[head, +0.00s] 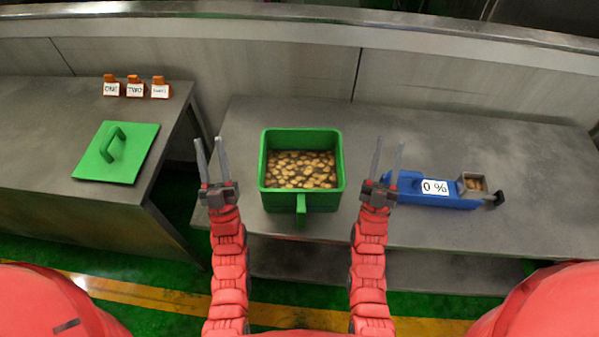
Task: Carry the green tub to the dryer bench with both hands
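The green tub (301,199) stands upright on a grey metal bench (430,150) in the middle of the head view. It is filled with small brown and tan pieces, and a green handle sticks out of its near side. My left gripper (211,160) is to the left of the tub, open and empty, apart from it. My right gripper (387,158) is to the right of the tub, open and empty, apart from it. Nothing marks either bench as the dryer bench.
A blue device (408,190) with a "0 %" label stands right of my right gripper. A second bench (60,185) at the left, across a gap, holds a green lid with a handle (117,153) and three labelled orange blocks (135,88). A wall rises behind the benches.

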